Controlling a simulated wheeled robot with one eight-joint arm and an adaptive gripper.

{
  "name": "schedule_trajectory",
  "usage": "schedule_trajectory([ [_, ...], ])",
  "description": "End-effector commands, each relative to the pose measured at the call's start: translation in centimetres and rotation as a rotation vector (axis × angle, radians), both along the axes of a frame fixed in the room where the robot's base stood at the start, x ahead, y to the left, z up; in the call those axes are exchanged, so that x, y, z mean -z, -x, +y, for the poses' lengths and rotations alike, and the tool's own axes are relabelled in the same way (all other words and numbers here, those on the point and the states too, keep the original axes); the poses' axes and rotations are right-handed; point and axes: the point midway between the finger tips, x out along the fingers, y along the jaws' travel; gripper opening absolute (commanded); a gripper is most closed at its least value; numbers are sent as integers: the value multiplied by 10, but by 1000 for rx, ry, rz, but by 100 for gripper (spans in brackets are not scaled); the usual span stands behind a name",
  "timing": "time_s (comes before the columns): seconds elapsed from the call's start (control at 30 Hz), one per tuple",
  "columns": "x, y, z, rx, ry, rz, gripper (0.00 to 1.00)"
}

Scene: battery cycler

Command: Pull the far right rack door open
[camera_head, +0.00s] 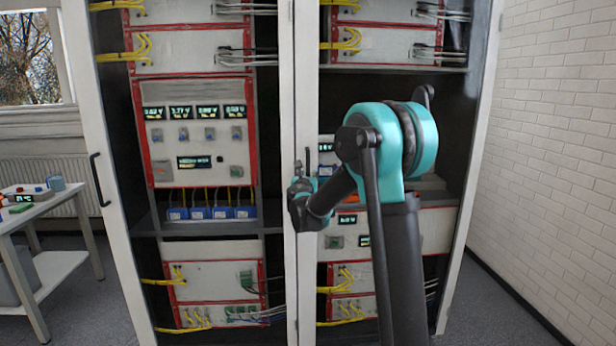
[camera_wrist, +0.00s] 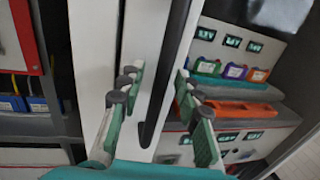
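The far right rack door has a white frame (camera_head: 468,190), and equipment shows inside it. It looks shut in the head view. Its long black vertical handle (camera_wrist: 168,75) runs down the white frame in the wrist view; only its upper end (camera_head: 307,158) shows in the head view. My gripper (camera_head: 302,180) is at the door's left edge by the handle. In the wrist view its green and grey fingers (camera_wrist: 158,80) are open, one on each side of the handle. A gap shows on both sides; whether either finger touches it I cannot tell.
The left rack door (camera_head: 100,235) has its own black handle (camera_head: 98,180). A white table (camera_head: 20,215) with small items stands at far left. A white brick wall (camera_head: 560,150) bounds the right side.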

Motion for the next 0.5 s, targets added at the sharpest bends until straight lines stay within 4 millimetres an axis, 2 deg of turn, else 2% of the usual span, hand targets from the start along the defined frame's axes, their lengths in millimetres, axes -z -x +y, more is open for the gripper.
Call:
schedule_trajectory([
  [0.17, 0, 0, 0, 0, 0, 0, 34],
  [0.43, 0, 0, 0, 0, 0, 0, 3],
  [0.5, 0, 0, 0, 0, 0, 0, 0],
])
